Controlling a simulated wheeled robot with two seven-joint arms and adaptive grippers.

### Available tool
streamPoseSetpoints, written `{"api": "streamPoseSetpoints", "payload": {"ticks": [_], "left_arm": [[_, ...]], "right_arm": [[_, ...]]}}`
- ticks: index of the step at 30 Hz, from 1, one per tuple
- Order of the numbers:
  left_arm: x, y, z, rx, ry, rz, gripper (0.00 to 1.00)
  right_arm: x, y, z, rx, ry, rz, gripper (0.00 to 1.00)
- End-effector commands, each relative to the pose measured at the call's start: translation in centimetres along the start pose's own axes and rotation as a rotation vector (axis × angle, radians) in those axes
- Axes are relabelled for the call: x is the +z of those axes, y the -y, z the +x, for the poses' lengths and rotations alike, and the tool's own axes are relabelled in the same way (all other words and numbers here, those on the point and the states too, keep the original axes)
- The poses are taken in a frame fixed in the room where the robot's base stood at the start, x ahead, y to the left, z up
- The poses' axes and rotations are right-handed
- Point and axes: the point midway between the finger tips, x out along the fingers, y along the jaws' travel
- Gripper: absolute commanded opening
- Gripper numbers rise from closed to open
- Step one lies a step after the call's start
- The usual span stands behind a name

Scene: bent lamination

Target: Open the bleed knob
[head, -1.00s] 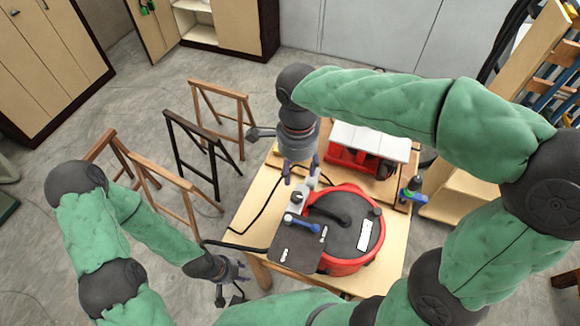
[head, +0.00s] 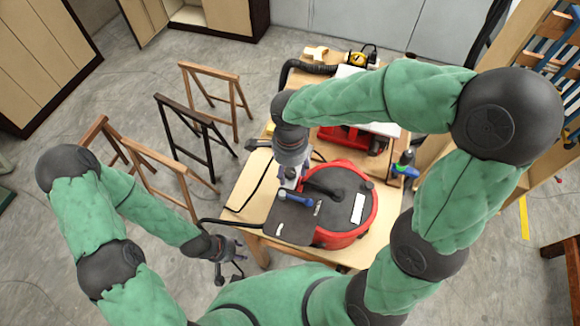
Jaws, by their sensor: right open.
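The red round vacuum unit (head: 370,208) stands on the wooden table with a dark top. A dark plate (head: 290,222) on its left side carries a blue-handled lever (head: 295,196). My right gripper (head: 287,182) points down at the upper edge of this plate, just above the blue lever. It is open and hides the small pale fitting there, so I cannot make out the bleed knob or tell whether the fingers touch it. My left gripper (head: 236,254) hangs off the table's front left corner, away from the unit; its jaw state is unclear.
A red machine with a white top (head: 340,132) sits behind, partly covered by my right arm. A blue-green tool (head: 405,166) is at the table's right edge. A black hose (head: 228,221) runs left of the plate. Wooden trestles (head: 198,135) stand at left.

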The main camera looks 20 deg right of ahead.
Motion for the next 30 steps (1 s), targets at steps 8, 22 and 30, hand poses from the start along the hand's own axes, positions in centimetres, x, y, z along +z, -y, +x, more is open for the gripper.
{"api": "streamPoseSetpoints", "payload": {"ticks": [8, 22, 30], "left_arm": [[-0.01, 0.0, 0.0, 0.0, 0.0, 0.0, 0.4], [-0.02, 0.08, 0.22, 0.0, 0.0, 0.0, 0.4], [-0.04, 0.32, 0.89, 0.0, 0.0, 0.0, 0.4]], "right_arm": [[0.0, 0.0, -0.02, 0.0, 0.0, 0.0, 0.28], [0.0, -0.01, 0.04, 0.0, 0.0, -0.039, 0.0], [0.01, -0.01, 0.13, 0.0, 0.0, -0.2, 0.0]]}}
